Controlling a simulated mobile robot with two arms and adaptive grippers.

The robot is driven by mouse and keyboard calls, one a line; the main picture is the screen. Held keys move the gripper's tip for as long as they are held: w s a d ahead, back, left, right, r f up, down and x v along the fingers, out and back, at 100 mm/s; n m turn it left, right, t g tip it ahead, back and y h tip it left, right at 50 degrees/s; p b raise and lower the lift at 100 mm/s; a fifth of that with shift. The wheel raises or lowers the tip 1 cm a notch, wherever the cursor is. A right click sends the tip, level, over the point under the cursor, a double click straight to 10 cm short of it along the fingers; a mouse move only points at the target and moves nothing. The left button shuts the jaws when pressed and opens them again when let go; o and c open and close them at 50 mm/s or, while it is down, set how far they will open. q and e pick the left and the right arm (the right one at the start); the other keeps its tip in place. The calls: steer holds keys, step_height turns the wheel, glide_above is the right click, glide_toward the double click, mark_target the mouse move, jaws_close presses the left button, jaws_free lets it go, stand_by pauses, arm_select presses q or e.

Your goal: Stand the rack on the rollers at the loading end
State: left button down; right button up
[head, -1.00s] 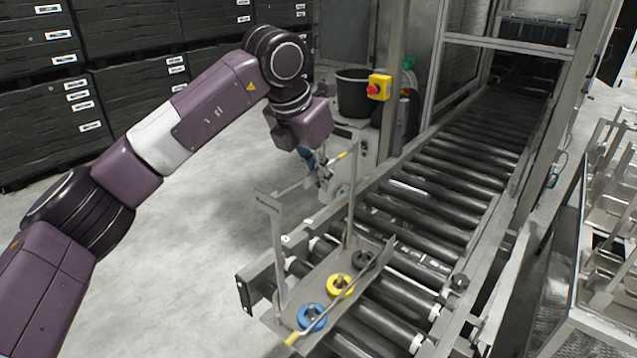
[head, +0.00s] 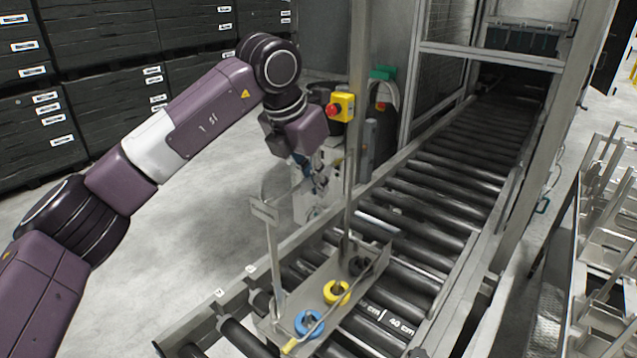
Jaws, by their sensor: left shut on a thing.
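The rack (head: 311,291) is a grey metal tray with two uprights and a bar across the top. It carries a blue ring (head: 309,322), a yellow ring (head: 336,292) and a dark ring (head: 358,265). It is upright over the near rollers (head: 392,300) of the conveyor; I cannot tell whether its underside touches them. My left gripper (head: 317,184) is shut on the rack's top bar, and its fingers are partly hidden against the grey machine behind. My right gripper is not in view.
A steel post (head: 357,110) with a yellow-and-red stop button (head: 340,107) stands beyond the rack. Rollers run clear into the washer's tunnel. A metal stand with racks (head: 610,225) is at the right. Black crates (head: 105,95) stack at the back left.

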arm_select(q)
steer(key=shift+r, duration=0.15)
steer(key=shift+s+a+f+b, duration=0.15)
steer(key=shift+s+f+b, duration=0.1)
steer(key=shift+f+b, duration=0.35)
steer(key=shift+f, duration=0.35)
steer(key=shift+w+f+b, duration=0.1)
steer(key=shift+f+b, duration=1.1)
steer(key=shift+f, duration=0.65)
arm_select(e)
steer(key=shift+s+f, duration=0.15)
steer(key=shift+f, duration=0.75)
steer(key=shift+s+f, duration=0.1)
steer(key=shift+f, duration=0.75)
arm_select(q)
steer(key=shift+r, duration=0.1)
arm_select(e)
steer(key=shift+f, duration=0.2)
